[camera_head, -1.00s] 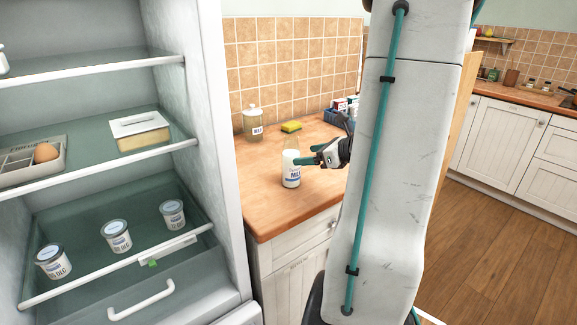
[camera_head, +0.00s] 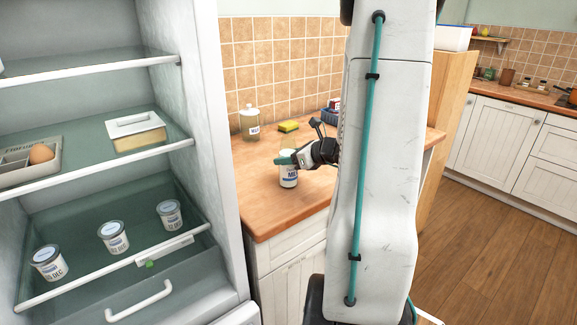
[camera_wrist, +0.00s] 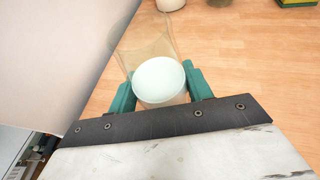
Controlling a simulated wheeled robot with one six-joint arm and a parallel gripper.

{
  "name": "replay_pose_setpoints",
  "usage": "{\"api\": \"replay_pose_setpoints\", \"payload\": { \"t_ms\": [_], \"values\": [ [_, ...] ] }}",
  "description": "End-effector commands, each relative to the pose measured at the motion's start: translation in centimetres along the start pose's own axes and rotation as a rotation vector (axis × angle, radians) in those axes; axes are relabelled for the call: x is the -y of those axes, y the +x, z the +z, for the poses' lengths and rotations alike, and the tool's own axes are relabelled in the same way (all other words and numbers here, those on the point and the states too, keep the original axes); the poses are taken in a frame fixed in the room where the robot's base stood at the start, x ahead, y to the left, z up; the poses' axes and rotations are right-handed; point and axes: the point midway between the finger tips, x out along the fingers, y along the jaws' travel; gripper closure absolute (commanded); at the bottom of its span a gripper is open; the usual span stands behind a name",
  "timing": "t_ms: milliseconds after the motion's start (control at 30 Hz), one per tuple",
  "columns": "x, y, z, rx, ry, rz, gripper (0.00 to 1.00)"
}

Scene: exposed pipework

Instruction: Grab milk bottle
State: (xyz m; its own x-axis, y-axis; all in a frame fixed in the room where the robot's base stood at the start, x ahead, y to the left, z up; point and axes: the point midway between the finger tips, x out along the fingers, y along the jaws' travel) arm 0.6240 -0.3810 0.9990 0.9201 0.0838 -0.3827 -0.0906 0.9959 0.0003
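The milk bottle (camera_head: 289,177) stands upright on the wooden counter, white in its lower part and clear above, with a label on its front. My gripper (camera_head: 286,160) is at the bottle's mid-height, coming from the right. One teal finger crosses in front of the glass. In the wrist view the bottle's white round surface (camera_wrist: 159,80) lies between the two teal fingers (camera_wrist: 160,90), one on each side and very close. The fingers are apart, and I see no clear sign of them pressing on the bottle.
A glass jar (camera_head: 249,122) and a yellow sponge (camera_head: 289,126) stand behind the bottle on the counter (camera_head: 258,203). The open fridge (camera_head: 206,160) is close on the left, with small cups (camera_head: 113,237), a butter dish (camera_head: 135,133) and an egg tray (camera_head: 14,164).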

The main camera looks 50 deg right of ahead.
Motion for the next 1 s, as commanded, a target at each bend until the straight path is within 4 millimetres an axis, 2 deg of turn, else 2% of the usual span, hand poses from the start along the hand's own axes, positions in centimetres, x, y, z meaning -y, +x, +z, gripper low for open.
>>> {"api": "replay_pose_setpoints", "payload": {
  "t_ms": [33,100,567,1000],
  "values": [
    [0.0,0.0,0.0,0.0,0.0,0.0,0.72],
    [0.0,0.0,0.0,0.0,0.0,0.0,0.87],
    [0.0,-0.2,0.4,0.002,-0.002,-0.001,0.87],
    [0.0,-1.1,2.8,0.002,-0.004,-0.001,0.87]
  ]
}}
